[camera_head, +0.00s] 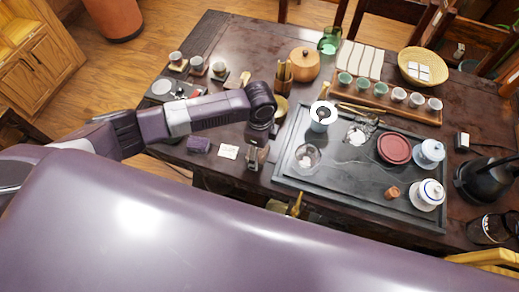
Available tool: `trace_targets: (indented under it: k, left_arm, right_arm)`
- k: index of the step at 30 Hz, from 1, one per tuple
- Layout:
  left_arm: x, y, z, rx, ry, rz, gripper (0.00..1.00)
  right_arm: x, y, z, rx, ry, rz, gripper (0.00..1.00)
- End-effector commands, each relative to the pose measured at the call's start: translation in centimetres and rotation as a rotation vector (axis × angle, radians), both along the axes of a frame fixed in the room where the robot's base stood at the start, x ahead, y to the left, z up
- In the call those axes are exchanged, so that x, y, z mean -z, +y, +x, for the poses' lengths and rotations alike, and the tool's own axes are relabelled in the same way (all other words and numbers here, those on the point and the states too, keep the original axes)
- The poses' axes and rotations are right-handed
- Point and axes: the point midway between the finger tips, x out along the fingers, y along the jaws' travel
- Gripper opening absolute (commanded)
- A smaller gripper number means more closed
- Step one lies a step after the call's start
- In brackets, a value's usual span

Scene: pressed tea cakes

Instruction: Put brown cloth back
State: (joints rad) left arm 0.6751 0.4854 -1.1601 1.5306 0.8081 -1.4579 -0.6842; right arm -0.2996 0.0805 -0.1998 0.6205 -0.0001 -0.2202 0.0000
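A small folded purple-brown cloth (199,145) lies flat near the table's front edge, at the left; it looks like the brown cloth. My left gripper (256,158) points down over the front of the table, to the right of the cloth and apart from it. A small white patterned card (228,152) lies between them. The gripper's fingers are small and dark here, and I cannot tell whether they are open or hold anything. My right gripper is not in view.
A dark tea tray (345,200) lies right of my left gripper, with a white pitcher (322,117), a red round dish (394,148) and lidded white cups. Small cups (196,64) stand at the back left. A black kettle (485,180) stands far right.

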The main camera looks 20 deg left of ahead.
Motion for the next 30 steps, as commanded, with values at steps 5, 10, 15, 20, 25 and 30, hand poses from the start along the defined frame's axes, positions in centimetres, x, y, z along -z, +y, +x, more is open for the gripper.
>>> trace_targets:
  k: [5,10,15,20,25,30]
  left_arm:
    - [-0.1,0.0,0.0,0.000,0.000,0.000,0.72]
    - [-1.3,0.0,0.1,0.001,-0.002,0.000,0.72]
    - [-4.6,0.0,0.2,0.000,-0.005,-0.002,0.72]
    - [-8.1,0.0,0.2,0.000,-0.004,-0.002,0.72]
    - [-10.9,0.0,0.1,0.000,-0.002,-0.001,0.72]
    - [-12.2,0.0,0.0,-0.001,0.001,0.000,0.72]
  right_arm:
    - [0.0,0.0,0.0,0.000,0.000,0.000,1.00]
    - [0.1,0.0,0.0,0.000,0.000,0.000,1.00]
    - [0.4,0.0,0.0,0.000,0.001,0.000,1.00]
    - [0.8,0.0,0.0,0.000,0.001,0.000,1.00]
    - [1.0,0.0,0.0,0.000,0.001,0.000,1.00]
    - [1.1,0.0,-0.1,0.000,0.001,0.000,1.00]
